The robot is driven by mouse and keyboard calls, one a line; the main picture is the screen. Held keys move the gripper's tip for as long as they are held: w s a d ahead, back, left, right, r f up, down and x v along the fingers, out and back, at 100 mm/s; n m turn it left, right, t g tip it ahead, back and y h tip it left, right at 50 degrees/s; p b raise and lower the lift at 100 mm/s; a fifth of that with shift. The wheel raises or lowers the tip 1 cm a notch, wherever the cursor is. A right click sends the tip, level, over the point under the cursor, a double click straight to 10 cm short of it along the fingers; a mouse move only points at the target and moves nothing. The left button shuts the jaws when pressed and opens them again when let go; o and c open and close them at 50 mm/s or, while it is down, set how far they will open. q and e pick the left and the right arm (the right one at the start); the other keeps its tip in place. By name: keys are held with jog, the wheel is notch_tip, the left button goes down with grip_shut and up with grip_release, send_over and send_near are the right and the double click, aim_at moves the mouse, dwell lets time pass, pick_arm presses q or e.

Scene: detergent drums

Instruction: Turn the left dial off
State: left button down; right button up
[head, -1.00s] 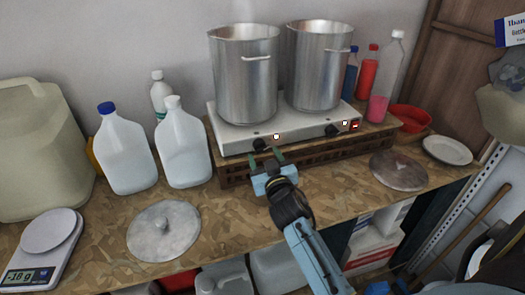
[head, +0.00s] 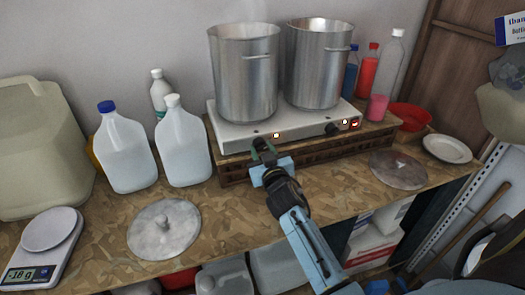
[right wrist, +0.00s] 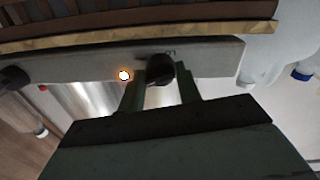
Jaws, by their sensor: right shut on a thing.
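The two-burner hotplate (head: 235,138) is a pale slab on a wooden crate, with two black dials on its front. The left dial (right wrist: 160,72) is between the fingers of my right gripper (head: 262,150), which is shut on it; in the head view the fingers mostly hide this dial. The right dial (head: 332,129) is free, and it also shows in the right wrist view (right wrist: 13,78). My left gripper is not in view.
Two steel pots (head: 243,75) (head: 318,65) stand on the hotplate. White jugs (head: 183,145) (head: 124,150) stand left of it. A round lid (head: 164,228) and a scale (head: 45,245) lie in front; another lid (head: 398,168) lies at right. Bare board shows between the lids.

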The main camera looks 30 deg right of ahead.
jog(key=shift+n, duration=0.4)
jog(key=n, duration=0.2)
jog(key=shift+f+n, duration=0.1)
jog(key=shift+n, duration=0.2)
jog(key=n, duration=0.3)
jog(key=shift+n+b, duration=0.35)
jog(key=shift+n, duration=0.05)
jog(key=n, duration=0.3)
jog(key=shift+n, duration=0.4)
jog(key=shift+n+t, duration=0.3)
jog(key=shift+n, duration=1.3)
jog(key=shift+y, duration=0.3)
jog(key=o, duration=1)
jog(key=shift+c, duration=0.2)
jog(key=shift+s, duration=0.1)
